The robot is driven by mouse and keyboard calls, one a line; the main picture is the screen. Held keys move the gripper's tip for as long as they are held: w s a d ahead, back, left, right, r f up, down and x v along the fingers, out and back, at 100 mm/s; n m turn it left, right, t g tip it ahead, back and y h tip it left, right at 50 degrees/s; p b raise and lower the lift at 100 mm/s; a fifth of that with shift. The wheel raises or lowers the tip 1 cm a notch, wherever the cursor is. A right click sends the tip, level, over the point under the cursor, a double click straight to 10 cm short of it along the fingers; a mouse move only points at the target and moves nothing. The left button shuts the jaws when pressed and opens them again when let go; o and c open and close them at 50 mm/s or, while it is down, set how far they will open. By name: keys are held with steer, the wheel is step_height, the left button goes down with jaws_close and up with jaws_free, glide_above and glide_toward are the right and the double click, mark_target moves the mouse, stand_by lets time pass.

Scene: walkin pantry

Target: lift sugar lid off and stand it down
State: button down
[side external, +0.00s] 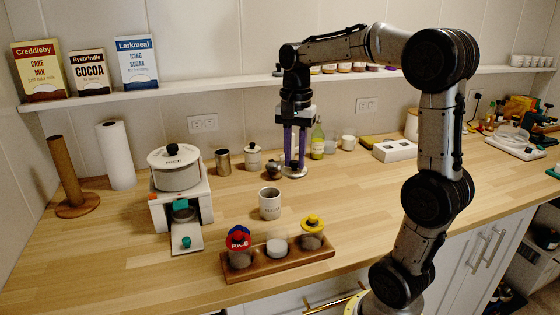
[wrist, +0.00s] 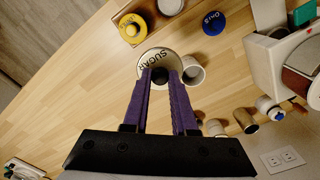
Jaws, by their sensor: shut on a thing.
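My gripper (side external: 295,163) points straight down over the worktop, its purple fingers shut on the dark knob of the sugar lid (side external: 290,174). In the wrist view the lid (wrist: 146,67) is a pale round disc lettered SUGAR, held level between the fingertips (wrist: 160,77). The lid is very low over the wood; I cannot tell whether it touches. A white canister (side external: 270,204) with dark lettering, too small to read surely, stands upright and open in front of the lid. The canister also shows beside the lid in the wrist view (wrist: 195,76).
A wooden rack (side external: 290,262) holding jars lies at the front. A dark round pot (side external: 273,169) stands close left of the lid. A lidded canister (side external: 253,158), a tin (side external: 222,161), a bottle (side external: 317,142) and a white box (side external: 394,150) stand around. Wood right of the canister is clear.

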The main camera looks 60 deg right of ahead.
steer(key=shift+s+a+r, duration=0.25)
steer(key=shift+s+r, duration=0.25)
steer(key=shift+r, duration=0.25)
steer(key=shift+s+a+r, duration=0.3)
steer(key=shift+s+r, duration=0.2)
steer(key=shift+r, duration=0.25)
steer(key=shift+s+a+r, duration=0.25)
steer(key=shift+s+r, duration=0.25)
steer(key=shift+r, duration=0.25)
steer(key=w+d+f, duration=0.1)
steer(key=w+f, duration=0.5)
steer(key=w, duration=0.1)
steer(key=w+d+f, duration=0.1)
steer(key=w+f, duration=0.5)
steer(key=w, duration=0.1)
steer(key=w+d+f, duration=0.1)
steer(key=w+f, duration=0.5)
steer(key=w, duration=0.1)
steer(key=shift+w+d+f, duration=0.15)
steer(key=shift+d, duration=0.05)
steer(key=shift+w+d+f, duration=0.1)
steer(key=shift+w+f, duration=0.2)
steer(key=shift+f, duration=0.05)
steer(key=shift+w+d+f, duration=0.1)
steer(key=shift+w+f, duration=0.1)
steer(key=shift+f, duration=1.55)
